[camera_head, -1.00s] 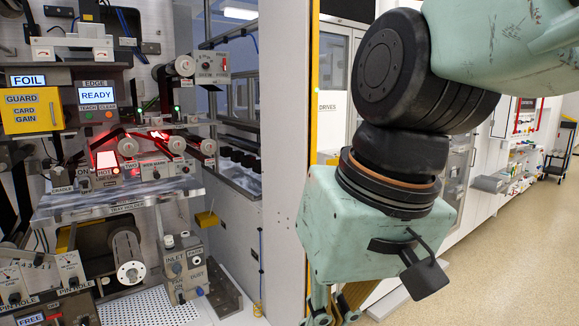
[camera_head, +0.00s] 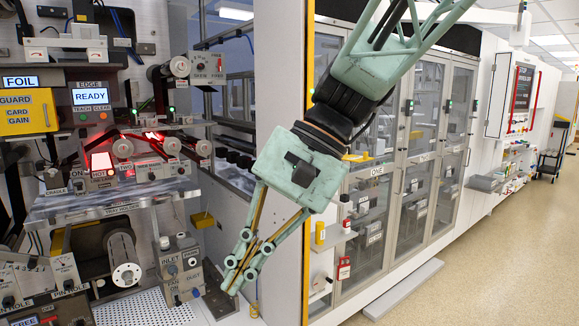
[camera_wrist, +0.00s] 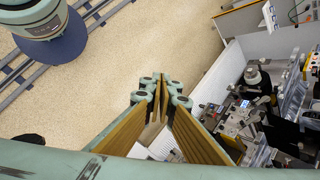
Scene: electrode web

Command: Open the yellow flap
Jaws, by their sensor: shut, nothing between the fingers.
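A yellow panel (camera_head: 28,112) marked GUARD, CARD and GAIN is at the far left of the head view, below the FOIL label; it looks like the yellow flap and lies flat, closed. My gripper (camera_head: 236,284) points down and left, well to the right of and lower than the panel, in front of the machine's right side. It is shut and empty, touching nothing that I can see. In the wrist view my gripper (camera_wrist: 160,82) shows its fingertips close together above the floor. I cannot make out the yellow panel there.
A READY screen (camera_head: 91,96) sits right of the panel. A clear shelf (camera_head: 110,207) and knob boxes (camera_head: 180,265) project below. A white side wall (camera_head: 280,60) with a yellow edge and glass cabinets (camera_head: 420,150) stand right. Open floor (camera_wrist: 130,45) lies beside the machine.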

